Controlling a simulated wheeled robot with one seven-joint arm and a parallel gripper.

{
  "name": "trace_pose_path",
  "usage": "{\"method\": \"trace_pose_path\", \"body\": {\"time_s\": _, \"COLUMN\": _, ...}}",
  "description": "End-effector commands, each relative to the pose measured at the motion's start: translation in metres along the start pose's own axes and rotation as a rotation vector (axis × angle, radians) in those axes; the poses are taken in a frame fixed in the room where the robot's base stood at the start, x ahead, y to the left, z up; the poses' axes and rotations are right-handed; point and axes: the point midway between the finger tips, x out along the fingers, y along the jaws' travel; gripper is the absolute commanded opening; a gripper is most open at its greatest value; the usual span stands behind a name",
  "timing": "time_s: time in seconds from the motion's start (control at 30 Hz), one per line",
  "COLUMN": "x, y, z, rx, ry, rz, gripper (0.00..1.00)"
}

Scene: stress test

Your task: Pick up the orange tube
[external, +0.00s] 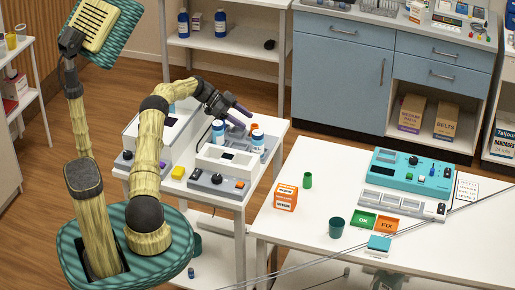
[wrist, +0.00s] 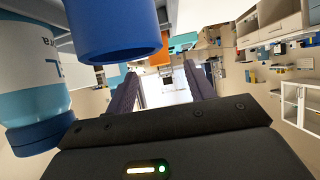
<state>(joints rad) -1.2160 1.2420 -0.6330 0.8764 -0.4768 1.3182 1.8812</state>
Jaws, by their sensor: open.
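A small orange piece (external: 254,126), probably the orange tube, shows just behind a blue-capped bottle (external: 257,140) on the small white table; most of it is hidden. An orange patch (wrist: 157,52) in the wrist view lies beyond the fingers, partly behind a blue cap; I cannot tell whether it is the same thing. My gripper (external: 240,108) is above the devices on that table, its dark purple fingers pointing right and slightly down. In the wrist view my gripper (wrist: 167,88) is open, with nothing between the fingers.
A second blue-capped bottle (external: 217,131) stands close under my gripper. In the wrist view, a blue cap (wrist: 112,30) and a pale blue bottle (wrist: 35,80) are very near on the left. A grey device (external: 220,183) fills the table's front. The larger table (external: 300,235) stands at right.

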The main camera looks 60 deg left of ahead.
Motion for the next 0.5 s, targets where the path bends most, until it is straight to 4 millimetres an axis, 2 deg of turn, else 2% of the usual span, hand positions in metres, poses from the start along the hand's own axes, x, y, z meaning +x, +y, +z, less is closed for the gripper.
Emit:
{"method": "trace_pose_path", "body": {"time_s": 0.07, "x": 0.007, "y": 0.001, "z": 0.011, "rx": -0.003, "ry": 0.001, "rz": 0.003, "gripper": 0.54}}
{"method": "trace_pose_path", "body": {"time_s": 0.1, "x": 0.015, "y": 0.001, "z": 0.005, "rx": 0.000, "ry": 0.001, "rz": 0.005, "gripper": 0.54}}
{"method": "trace_pose_path", "body": {"time_s": 0.23, "x": 0.031, "y": 0.001, "z": 0.007, "rx": 0.000, "ry": 0.001, "rz": 0.002, "gripper": 0.54}}
{"method": "trace_pose_path", "body": {"time_s": 0.5, "x": 0.035, "y": 0.000, "z": 0.009, "rx": 0.000, "ry": 0.000, "rz": 0.000, "gripper": 0.54}}
